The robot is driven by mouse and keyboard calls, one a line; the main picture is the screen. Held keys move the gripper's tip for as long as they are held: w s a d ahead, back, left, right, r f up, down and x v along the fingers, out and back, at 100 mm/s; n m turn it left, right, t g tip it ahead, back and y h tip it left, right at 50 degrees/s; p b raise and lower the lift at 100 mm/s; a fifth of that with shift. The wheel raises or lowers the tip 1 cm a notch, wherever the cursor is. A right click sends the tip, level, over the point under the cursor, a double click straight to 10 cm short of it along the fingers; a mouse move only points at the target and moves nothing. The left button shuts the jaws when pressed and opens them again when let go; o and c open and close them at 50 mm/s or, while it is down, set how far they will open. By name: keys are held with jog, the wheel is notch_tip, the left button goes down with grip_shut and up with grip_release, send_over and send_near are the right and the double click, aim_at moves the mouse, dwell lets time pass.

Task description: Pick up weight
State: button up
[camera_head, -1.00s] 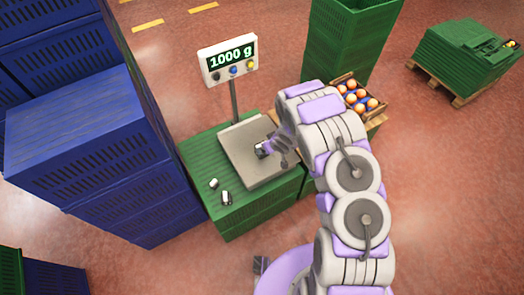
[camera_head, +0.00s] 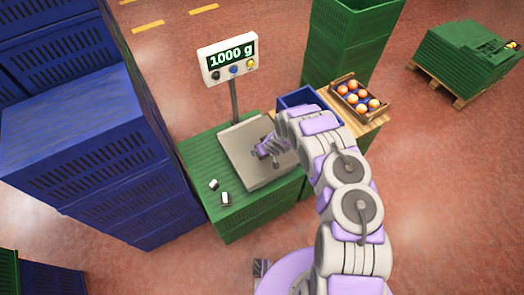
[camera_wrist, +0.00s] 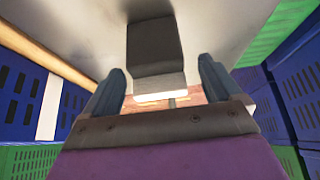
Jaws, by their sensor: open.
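A dark weight (camera_wrist: 154,42) with a light end stands on the grey scale plate (camera_head: 243,165), which also fills the upper part of the wrist view (camera_wrist: 80,25). My gripper (camera_wrist: 160,85) is open, with one finger on each side of the weight's line, and the weight lies ahead between them. Contact cannot be told. In the head view my gripper (camera_head: 268,150) is low over the plate and largely hides the weight. The scale display (camera_head: 228,58) reads 1000 g.
The scale stands on a green crate (camera_head: 205,150). Blue crates (camera_head: 85,130) are stacked close on the left. A blue box (camera_head: 297,97) and a wooden crate of oranges (camera_head: 337,88) stand behind my arm. A tall green stack (camera_head: 350,40) is farther back.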

jog(key=x, duration=0.3)
jog(key=shift+d, duration=0.1)
jog(key=shift+w+f+b, duration=0.15)
jog(key=shift+f+b, duration=0.15)
jog(key=shift+b, duration=0.1)
jog(key=shift+w+a+f+b, duration=0.3)
jog(key=shift+w+f+b, duration=0.1)
jog(key=shift+f, duration=0.1)
grip_shut()
